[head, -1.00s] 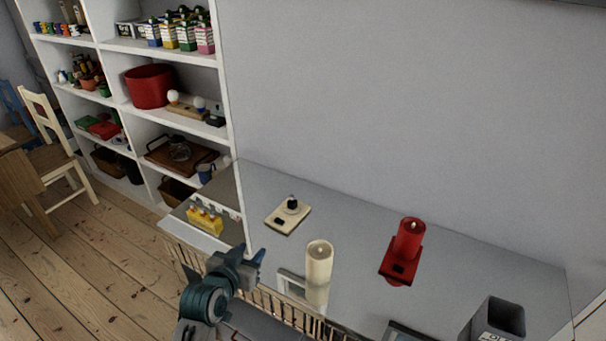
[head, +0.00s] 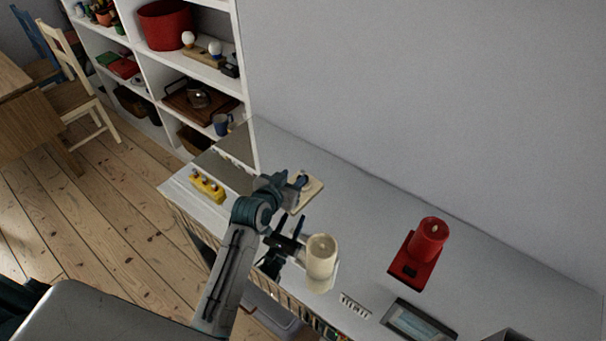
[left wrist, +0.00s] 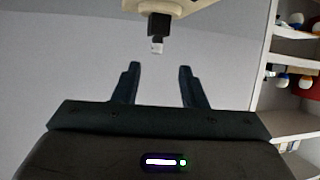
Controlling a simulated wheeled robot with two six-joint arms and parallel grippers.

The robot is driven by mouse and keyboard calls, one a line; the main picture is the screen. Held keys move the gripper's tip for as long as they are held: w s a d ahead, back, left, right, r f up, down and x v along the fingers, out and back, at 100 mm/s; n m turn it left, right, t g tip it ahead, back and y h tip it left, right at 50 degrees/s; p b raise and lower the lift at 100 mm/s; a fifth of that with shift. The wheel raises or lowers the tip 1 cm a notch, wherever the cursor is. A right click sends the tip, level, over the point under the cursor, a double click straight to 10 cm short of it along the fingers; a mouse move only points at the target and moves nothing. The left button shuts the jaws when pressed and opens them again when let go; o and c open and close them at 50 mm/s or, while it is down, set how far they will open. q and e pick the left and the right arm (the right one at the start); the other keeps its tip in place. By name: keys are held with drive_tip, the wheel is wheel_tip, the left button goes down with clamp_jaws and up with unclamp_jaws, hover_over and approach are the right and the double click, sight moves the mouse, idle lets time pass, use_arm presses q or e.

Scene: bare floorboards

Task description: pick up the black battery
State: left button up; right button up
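A small black upright block with a pale tip (left wrist: 158,30) stands on a cream board (left wrist: 135,5) in the left wrist view, where things appear upside down. I take it as the black battery but cannot be sure. In the head view the cream board (head: 314,190) lies on the grey top, partly hidden by my left arm. My left gripper (head: 290,222) is in front of the board with its fingers pointing toward it. In the left wrist view its fingers (left wrist: 160,75) are apart and empty, with the block beyond the tips. My right gripper is not in view.
A cream candle (head: 321,258) stands close right of my left gripper. A red candle on a red stand (head: 412,272) is farther right. A dark-framed tablet (head: 418,322) lies near the front. A yellow holder (head: 207,187) is at the left end. A white shelf (head: 246,60) rises behind.

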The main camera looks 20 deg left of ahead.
sight(302, 172)
use_arm(q)
drive_tip(key=x, duration=0.1)
drive_tip(key=p+x, duration=0.1)
drive_tip(key=x, duration=0.2)
drive_tip(key=shift+w+d+f+p, duration=0.2)
drive_tip(key=shift+d+p, duration=0.1)
drive_tip(key=shift+p, duration=0.1)
drive_tip(key=shift+w+f, duration=0.25)
drive_tip(key=shift+w, duration=0.1)
drive_tip(key=shift+s, duration=0.1)
clamp_jaws()
